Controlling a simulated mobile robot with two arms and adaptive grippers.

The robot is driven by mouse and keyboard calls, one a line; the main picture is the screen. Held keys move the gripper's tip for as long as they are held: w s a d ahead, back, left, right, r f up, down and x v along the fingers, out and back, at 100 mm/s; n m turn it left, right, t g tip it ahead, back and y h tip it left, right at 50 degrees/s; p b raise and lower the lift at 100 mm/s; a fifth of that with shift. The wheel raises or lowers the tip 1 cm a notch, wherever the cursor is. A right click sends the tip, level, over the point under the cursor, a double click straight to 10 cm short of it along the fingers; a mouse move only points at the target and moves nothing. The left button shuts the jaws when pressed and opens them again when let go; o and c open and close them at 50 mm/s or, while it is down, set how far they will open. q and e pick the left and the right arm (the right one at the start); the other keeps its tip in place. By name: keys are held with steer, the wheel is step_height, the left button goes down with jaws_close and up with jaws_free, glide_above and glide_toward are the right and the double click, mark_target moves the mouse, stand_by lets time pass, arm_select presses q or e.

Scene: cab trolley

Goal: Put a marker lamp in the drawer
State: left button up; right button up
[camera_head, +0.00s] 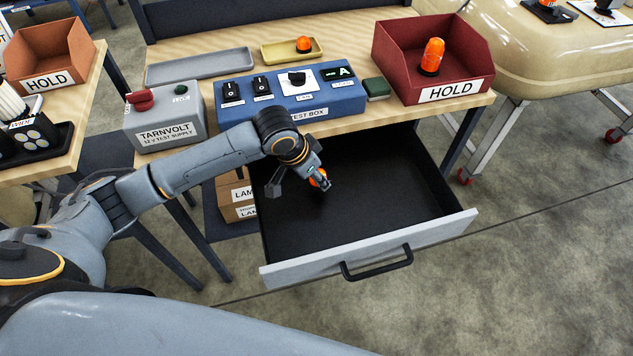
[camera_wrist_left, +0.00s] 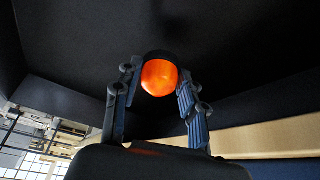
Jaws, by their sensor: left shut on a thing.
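The drawer (camera_head: 370,250) under the bench is pulled open; its black inside looks empty apart from my gripper. My left gripper (camera_head: 321,182) reaches into the drawer's left part. It is shut on an orange marker lamp (camera_wrist_left: 160,77), which has a dark base. A bit of the held lamp (camera_head: 318,177) also shows in the head view. I cannot tell whether the lamp touches the drawer floor. Another orange lamp (camera_head: 432,57) stands in the red HOLD bin (camera_head: 388,50). A small orange lamp (camera_head: 304,44) sits in the yellow tray (camera_head: 275,53). My right gripper is not in view.
The blue test box (camera_head: 350,103) and grey TARNVOLT supply (camera_head: 165,125) stand on the bench above the drawer. A grey tray (camera_head: 200,67) lies behind them. Cardboard boxes (camera_head: 235,195) stand below, left of the drawer. The drawer's front panel (camera_head: 440,228) has a black handle. Its right side is clear.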

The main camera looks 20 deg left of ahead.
arm_select(q)
step_height(320, 180, down, 3)
steer(key=shift+w+d+f, duration=0.1)
steer(key=shift+f, duration=0.1)
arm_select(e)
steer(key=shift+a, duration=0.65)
arm_select(q)
steer(key=shift+f, duration=0.1)
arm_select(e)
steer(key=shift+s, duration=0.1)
arm_select(q)
steer(key=o, duration=1.1)
steer(key=shift+o, duration=0.2)
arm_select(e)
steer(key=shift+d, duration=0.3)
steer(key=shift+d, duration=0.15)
